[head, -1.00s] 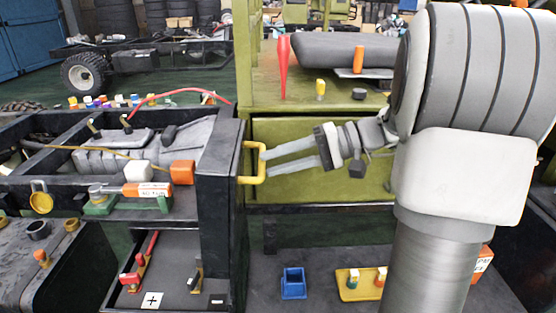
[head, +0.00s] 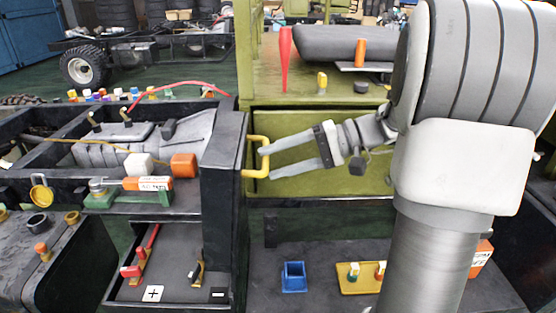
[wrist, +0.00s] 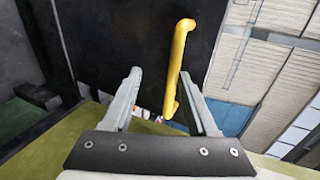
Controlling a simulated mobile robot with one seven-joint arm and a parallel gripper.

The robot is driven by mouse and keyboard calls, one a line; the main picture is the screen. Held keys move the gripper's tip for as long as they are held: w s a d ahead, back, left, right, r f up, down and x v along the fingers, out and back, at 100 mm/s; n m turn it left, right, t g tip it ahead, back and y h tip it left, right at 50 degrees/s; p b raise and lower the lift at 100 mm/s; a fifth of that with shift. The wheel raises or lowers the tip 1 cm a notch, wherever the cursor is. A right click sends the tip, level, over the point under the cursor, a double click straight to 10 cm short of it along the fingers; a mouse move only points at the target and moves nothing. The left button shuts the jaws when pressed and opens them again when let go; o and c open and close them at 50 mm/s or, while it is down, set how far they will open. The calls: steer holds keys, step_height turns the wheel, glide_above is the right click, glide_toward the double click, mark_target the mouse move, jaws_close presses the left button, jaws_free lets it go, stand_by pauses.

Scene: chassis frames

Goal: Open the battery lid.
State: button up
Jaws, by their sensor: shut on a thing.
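The battery lid (head: 222,165) is a dark panel standing steeply upright at the right side of the battery box. The yellow handle (head: 257,157) juts from its right face; it also shows in the wrist view (wrist: 177,62) against the lid's dark face (wrist: 120,35). My gripper (head: 265,163) reaches in from the right and is shut on the handle, its two grey fingers on either side of it in the wrist view (wrist: 160,74). The battery top (head: 180,280) is exposed below, with plus and minus labels and a red terminal piece (head: 132,271).
Left of the lid, an orange block (head: 184,165) and a white block (head: 139,164) sit on the dark frame. A blue cup (head: 293,277) and a yellow tray (head: 350,288) lie below.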

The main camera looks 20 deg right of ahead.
steer(key=p+v, duration=0.4)
steer(key=v, duration=1.3)
steer(key=shift+s+d+r, duration=0.1)
steer(key=shift+d, duration=0.05)
